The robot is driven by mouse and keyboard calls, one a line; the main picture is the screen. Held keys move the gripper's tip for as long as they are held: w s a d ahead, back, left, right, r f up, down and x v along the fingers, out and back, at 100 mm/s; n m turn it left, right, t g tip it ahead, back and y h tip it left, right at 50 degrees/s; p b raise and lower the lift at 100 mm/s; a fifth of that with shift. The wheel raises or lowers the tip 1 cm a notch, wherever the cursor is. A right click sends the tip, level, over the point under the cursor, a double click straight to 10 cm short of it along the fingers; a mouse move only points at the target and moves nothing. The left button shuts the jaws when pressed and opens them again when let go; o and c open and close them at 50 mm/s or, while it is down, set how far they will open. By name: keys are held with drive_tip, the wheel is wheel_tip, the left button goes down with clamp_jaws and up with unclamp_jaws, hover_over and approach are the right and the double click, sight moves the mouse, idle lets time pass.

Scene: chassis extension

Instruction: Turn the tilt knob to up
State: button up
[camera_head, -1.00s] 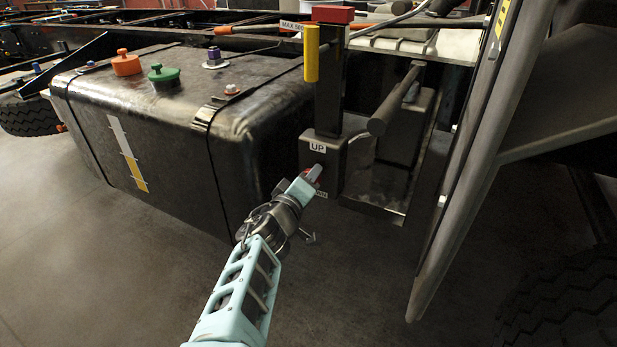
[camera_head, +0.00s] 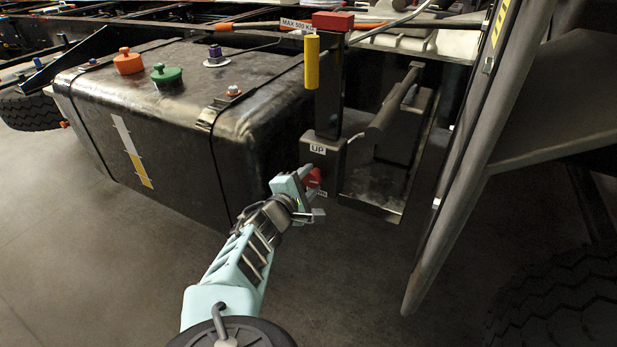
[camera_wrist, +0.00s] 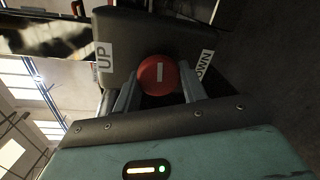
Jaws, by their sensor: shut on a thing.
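The tilt knob (camera_head: 312,178) is red and round, on the front of a dark box (camera_head: 327,148) below its UP label (camera_head: 318,149). In the wrist view the knob (camera_wrist: 158,74) shows a short pale mark on its face, between the UP label (camera_wrist: 105,57) and the DOWN label (camera_wrist: 204,66). The mark points to neither label clearly. My gripper (camera_wrist: 158,92) is shut on the knob, one finger on each side of it. In the head view my gripper (camera_head: 305,186) is at the box front and partly covers the knob and the lower label.
A large black tank (camera_head: 180,130) with an orange cap (camera_head: 127,62) and a green cap (camera_head: 166,74) stands to the left. A yellow handle (camera_head: 311,62) and a red block (camera_head: 333,20) are above the box. A grey panel (camera_head: 455,170) stands at right.

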drive_tip(key=n+p, duration=0.1)
drive_tip(key=n, duration=0.3)
drive_tip(key=shift+a+h, duration=0.1)
drive_tip(key=shift+h, duration=0.2)
drive_tip(key=n+p, duration=0.1)
drive_tip(key=n, duration=0.2)
drive_tip(key=shift+n+h, duration=0.3)
drive_tip(key=shift+h, duration=0.1)
drive_tip(key=n, duration=0.4)
drive_tip(key=shift+s+f, duration=0.1)
drive_tip(key=shift+n+h, duration=0.3)
drive_tip(key=shift+n, duration=1.3)
drive_tip(key=o, duration=1)
drive_tip(key=shift+c, duration=0.2)
drive_tip(key=b+v, duration=0.1)
drive_tip(key=v, duration=1.6)
drive_tip(key=shift+s+f+b, duration=0.25)
drive_tip(key=shift+f+b, duration=0.1)
drive_tip(key=shift+b, duration=0.05)
